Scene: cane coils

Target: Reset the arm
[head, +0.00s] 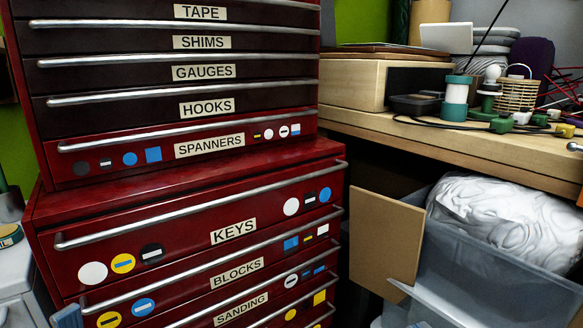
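Neither of my grippers can be made out in the head view, and no part of either arm is clearly visible. A red tool cabinet (190,185) fills the left and middle of the view. Its drawers carry labels such as TAPE, SHIMS, GAUGES, HOOKS, SPANNERS, KEYS, BLOCKS and SANDING, and each has a long metal bar handle. The KEYS drawer (180,238) looks shut. The lowest drawers are cut off by the bottom edge.
A wooden workbench (470,145) at right holds a wooden box (350,83), a woven basket (517,93) and green-white items. Below stand a brown board (385,235) and a grey bin (480,285) with a white plastic-wrapped bundle (510,220). A tape roll (9,236) lies at far left.

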